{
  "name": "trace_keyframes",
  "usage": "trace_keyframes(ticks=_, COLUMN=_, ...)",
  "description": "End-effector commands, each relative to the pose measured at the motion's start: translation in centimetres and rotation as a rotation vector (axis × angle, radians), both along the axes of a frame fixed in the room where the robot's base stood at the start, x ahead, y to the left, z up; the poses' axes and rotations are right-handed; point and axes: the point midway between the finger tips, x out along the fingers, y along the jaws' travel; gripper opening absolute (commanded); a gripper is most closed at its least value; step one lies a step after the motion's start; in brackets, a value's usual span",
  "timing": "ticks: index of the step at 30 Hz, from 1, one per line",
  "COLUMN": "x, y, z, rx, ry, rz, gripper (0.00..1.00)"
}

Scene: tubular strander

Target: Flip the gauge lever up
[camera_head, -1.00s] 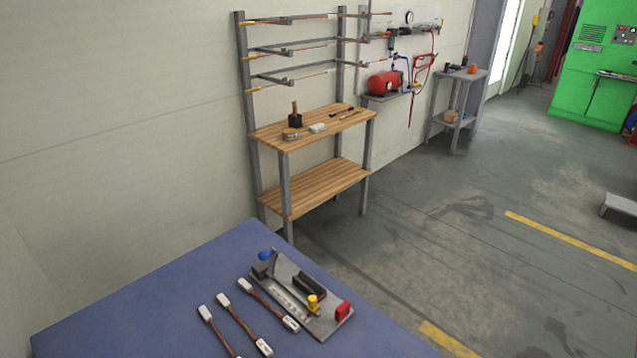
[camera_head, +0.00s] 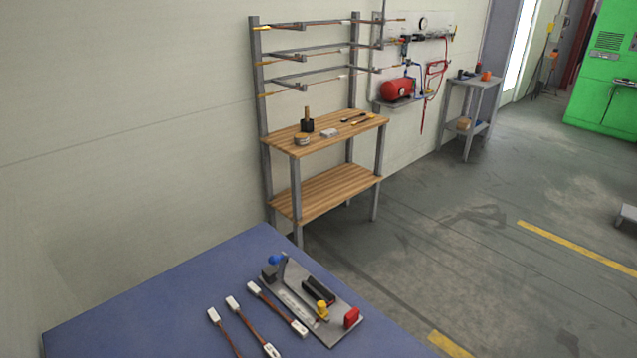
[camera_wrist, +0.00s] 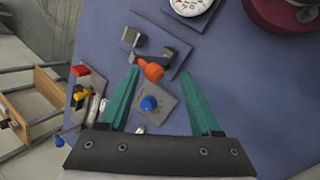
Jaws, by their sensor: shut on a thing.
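My gripper (camera_wrist: 159,72) shows only in the wrist view, with two teal fingers reaching away from the camera. Between their tips is the round orange end of a lever (camera_wrist: 153,72), beside the left fingertip; the picture does not show the contact clearly. The lever sits on a dark and grey bracket on a flat plate (camera_wrist: 184,57). A white round dial (camera_wrist: 190,4), cut by the top edge, lies just beyond. A blue knob on a grey plate (camera_wrist: 168,112) is nearer, between the fingers.
A fixture with a red block (camera_head: 352,317), a yellow knob (camera_head: 322,309) and a blue knob (camera_head: 277,259) stands on the blue table (camera_head: 150,305). Several white-ended cables (camera_head: 277,308) lie beside it. A dark red round object (camera_wrist: 285,15) is at the wrist view's upper right.

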Motion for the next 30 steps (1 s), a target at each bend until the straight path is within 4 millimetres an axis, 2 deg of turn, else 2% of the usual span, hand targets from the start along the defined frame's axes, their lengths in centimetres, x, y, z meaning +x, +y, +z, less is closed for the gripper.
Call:
trace_keyframes(ticks=9, x=-2.3, y=3.7, z=8.4, rx=0.022, ry=-0.011, rz=0.028, gripper=0.59)
trace_keyframes(ticks=13, x=-3.0, y=4.5, z=10.7, rx=0.022, ry=-0.011, rz=0.029, gripper=0.59)
trace_keyframes(ticks=18, x=-3.3, y=4.9, z=11.8, rx=0.021, ry=-0.01, rz=0.029, gripper=0.59)
trace_keyframes(ticks=26, x=-3.3, y=4.7, z=11.8, rx=0.024, ry=-0.009, rz=0.017, gripper=0.59)
trace_keyframes(ticks=28, x=-3.2, y=3.4, z=11.6, rx=0.048, ry=0.005, rz=-0.073, gripper=0.59)
trace_keyframes(ticks=30, x=-3.4, y=0.7, z=11.1, rx=0.107, ry=0.035, rz=-0.276, gripper=0.59)
